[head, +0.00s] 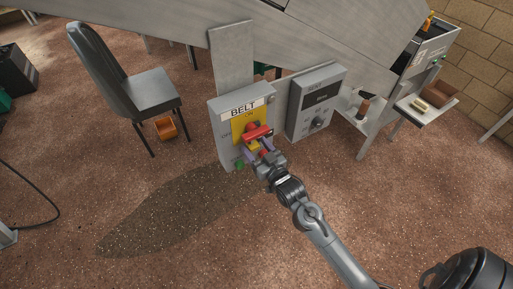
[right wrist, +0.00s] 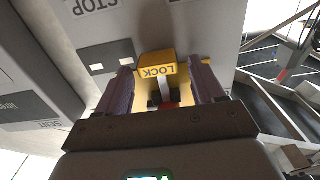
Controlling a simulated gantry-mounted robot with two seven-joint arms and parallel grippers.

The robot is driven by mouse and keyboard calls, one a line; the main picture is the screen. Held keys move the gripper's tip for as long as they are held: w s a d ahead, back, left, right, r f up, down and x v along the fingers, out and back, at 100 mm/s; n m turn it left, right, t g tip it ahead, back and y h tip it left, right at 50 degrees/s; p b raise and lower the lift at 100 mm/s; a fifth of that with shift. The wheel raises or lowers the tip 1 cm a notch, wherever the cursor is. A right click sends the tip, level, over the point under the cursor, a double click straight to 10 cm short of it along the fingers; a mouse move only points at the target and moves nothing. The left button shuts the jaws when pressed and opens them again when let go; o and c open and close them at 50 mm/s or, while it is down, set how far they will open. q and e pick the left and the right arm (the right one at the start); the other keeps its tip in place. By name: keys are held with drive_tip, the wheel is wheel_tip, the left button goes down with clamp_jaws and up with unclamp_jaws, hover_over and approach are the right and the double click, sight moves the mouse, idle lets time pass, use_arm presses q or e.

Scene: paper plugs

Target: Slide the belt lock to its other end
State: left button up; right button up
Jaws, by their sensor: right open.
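The grey belt box (head: 226,128) carries a BELT label and a yellow panel (head: 238,125). A red handle (head: 257,133) sticks out across the panel. The belt lock is a small yellow block just below the handle; in the right wrist view the lock (right wrist: 157,66) reads LOCK upside down. My right gripper (head: 256,148) is at the front of the box. In the right wrist view its two purple fingers stand apart, one on each side of the lock (right wrist: 162,74), with no clear contact visible. My left gripper is not in view.
A second grey box (head: 316,102) with a dark display and a knob stands right of the belt box. A green button (head: 239,165) is at the belt box's lower left. A black chair (head: 150,90) stands at left. The floor in front is open.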

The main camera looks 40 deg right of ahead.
drive_tip(key=s+a, duration=0.1)
drive_tip(key=s, duration=0.9)
drive_tip(key=shift+s+a, duration=0.35)
drive_tip(key=shift+a, duration=0.05)
drive_tip(key=shift+f, duration=0.1)
